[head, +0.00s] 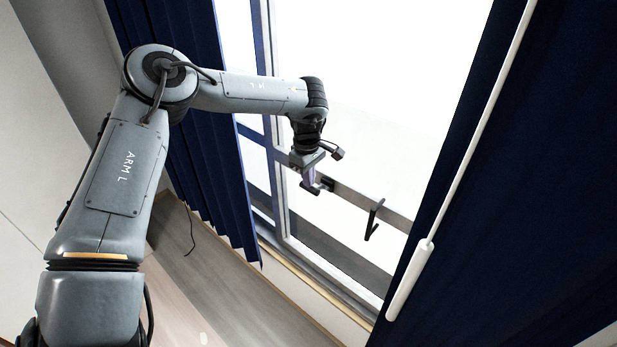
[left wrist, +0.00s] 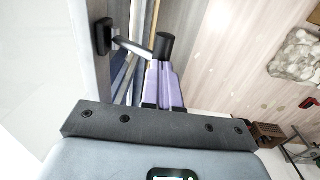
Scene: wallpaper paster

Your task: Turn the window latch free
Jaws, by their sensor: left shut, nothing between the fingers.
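The window latch (left wrist: 165,46) has a black grip on a thin metal stem, which runs to a black base on the grey window rail. In the head view its black base (head: 328,185) shows on the rail, just right of my left gripper (head: 311,179). In the left wrist view my left gripper (left wrist: 160,66) has its purple fingers shut and empty. The fingertips are right at the latch's grip, and I cannot tell whether they touch it. The gripper partly hides the latch in the head view. My right gripper is not in view.
Dark blue curtains (head: 205,150) hang on both sides of the window, and a white rod (head: 455,180) hangs by the right one. Wooden floor (head: 215,285) lies below.

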